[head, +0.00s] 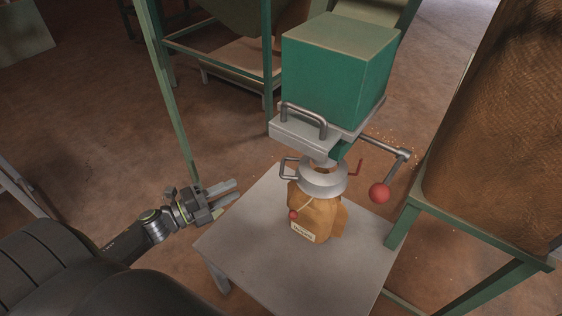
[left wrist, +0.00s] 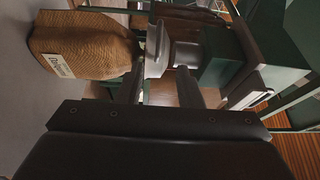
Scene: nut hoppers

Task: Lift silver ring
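The silver ring (head: 323,182), with a grey handle (head: 287,168) on its left side, sits around the top of a brown paper bag (head: 318,216) under the green hopper's spout. The ring shows side-on in the left wrist view (left wrist: 155,50), beside the bag (left wrist: 85,45). My left gripper (head: 235,191) is open and empty, left of the ring and apart from it, its fingers pointing toward the bag and ring. Its two fingers stand apart in the left wrist view (left wrist: 160,88). My right gripper is not in view.
The bag stands on a grey table (head: 245,245). Above it is the green hopper (head: 335,75) with a handled slide plate (head: 300,132) and a red-knobbed lever (head: 379,193) at right. A large brown sack (head: 500,130) stands on a green frame at right. A thin green post (head: 170,100) rises behind my gripper.

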